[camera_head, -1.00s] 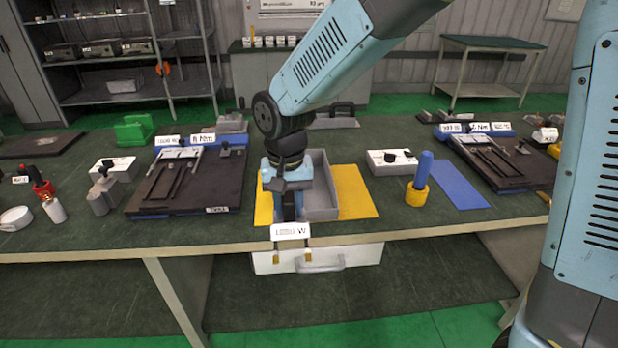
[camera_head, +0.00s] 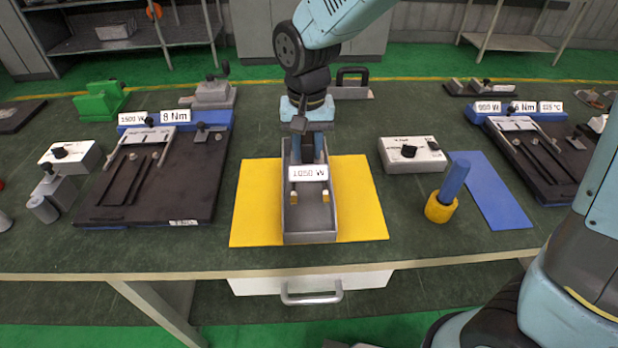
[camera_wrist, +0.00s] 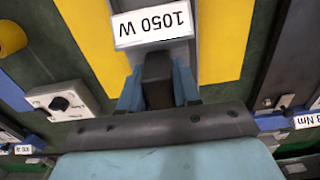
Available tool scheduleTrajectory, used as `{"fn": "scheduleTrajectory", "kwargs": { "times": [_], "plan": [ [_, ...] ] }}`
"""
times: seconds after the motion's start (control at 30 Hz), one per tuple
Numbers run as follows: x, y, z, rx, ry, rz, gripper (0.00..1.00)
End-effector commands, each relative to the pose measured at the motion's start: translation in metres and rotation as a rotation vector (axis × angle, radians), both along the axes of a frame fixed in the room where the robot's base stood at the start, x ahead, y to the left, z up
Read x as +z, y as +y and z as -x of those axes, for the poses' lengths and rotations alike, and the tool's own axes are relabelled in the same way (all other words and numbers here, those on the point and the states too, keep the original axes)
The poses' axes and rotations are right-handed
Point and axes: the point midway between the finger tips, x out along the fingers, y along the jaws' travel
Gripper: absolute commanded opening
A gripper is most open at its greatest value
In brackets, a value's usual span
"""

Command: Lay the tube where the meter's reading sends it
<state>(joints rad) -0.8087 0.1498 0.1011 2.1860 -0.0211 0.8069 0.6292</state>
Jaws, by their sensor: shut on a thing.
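My gripper (camera_head: 306,160) points down over the grey tray (camera_head: 310,237). It is shut on the tube, whose tag reads 1050 W (camera_head: 308,174). Two small yellowish ends (camera_head: 294,197) show below the tag. The tag also shows upside down in the wrist view (camera_wrist: 152,24), with a dark block (camera_wrist: 158,80) between my blue fingers (camera_wrist: 157,95). The tube's body is mostly hidden, and I cannot tell whether it touches the tray floor. A white box with a black knob (camera_head: 411,155), possibly the meter, stands right of the tray; I read no value on its face.
The tray stands on a yellow mat (camera_head: 259,205). A dark fixture at left (camera_head: 160,180) bears tags 1500 W and 8 Nm; one at right (camera_head: 535,160) bears 950 W, 6 Nm and 105 °C.

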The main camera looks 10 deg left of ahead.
Motion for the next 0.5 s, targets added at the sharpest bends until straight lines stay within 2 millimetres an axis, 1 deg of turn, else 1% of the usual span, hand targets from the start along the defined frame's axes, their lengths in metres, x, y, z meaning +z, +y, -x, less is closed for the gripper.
{"fn": "scheduleTrajectory", "kwargs": {
  "times": [0.07, 0.13, 0.4, 0.5],
  "plan": [
    [-0.002, 0.002, 0.002, 0.006, 0.001, 0.0, 0.0],
    [-0.008, 0.003, 0.004, 0.01, 0.002, 0.003, 0.0],
    [-0.052, 0.005, 0.006, 0.016, 0.002, 0.003, 0.0],
    [-0.06, 0.005, 0.006, 0.016, 0.001, 0.001, 0.0]
  ]
}}
